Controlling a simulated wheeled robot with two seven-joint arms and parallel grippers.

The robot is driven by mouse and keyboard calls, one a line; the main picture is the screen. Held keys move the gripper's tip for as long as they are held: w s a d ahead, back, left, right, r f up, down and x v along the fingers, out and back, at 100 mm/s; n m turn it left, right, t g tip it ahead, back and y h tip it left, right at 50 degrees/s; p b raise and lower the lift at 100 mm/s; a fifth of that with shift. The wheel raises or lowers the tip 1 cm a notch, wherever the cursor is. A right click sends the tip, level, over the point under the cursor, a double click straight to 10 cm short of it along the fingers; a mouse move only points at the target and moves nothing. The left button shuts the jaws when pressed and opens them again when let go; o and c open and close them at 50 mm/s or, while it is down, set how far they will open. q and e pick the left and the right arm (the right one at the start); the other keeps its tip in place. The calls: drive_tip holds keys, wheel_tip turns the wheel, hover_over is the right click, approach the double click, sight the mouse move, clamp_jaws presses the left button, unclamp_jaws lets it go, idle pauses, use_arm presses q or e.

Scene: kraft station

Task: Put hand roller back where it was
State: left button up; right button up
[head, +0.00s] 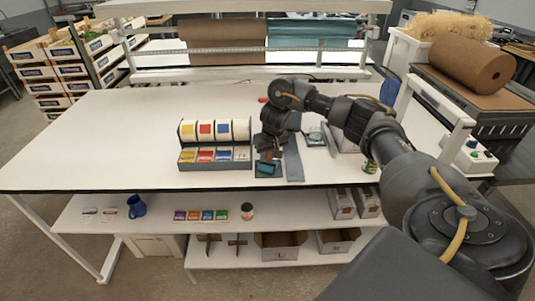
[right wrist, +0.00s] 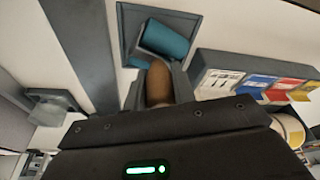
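The hand roller has a teal cylinder (right wrist: 165,40) and a brown handle (right wrist: 158,82). The teal part also shows in the head view (head: 267,169). It lies within the outline of a dark grey square tray (right wrist: 128,18) on the white table; I cannot tell whether it touches the tray. My right gripper (right wrist: 157,90) has one finger on each side of the brown handle and appears closed on it. In the head view the right gripper (head: 268,150) points down just behind the tray and hides the handle. My left gripper is not in view.
A grey rack with label rolls (head: 215,130) and coloured cards (head: 214,155) stands close left of the tray. A long grey strip (head: 293,162) lies close right. A small can (head: 369,166) stands near the front edge, further right. The table's left side is clear.

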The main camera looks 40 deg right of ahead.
sight(271, 167)
drive_tip(key=o, duration=0.5)
drive_tip(key=shift+c, duration=0.2)
drive_tip(key=shift+r, duration=0.15)
drive_tip(key=p+v, duration=0.3)
drive_tip(key=v, duration=0.9)
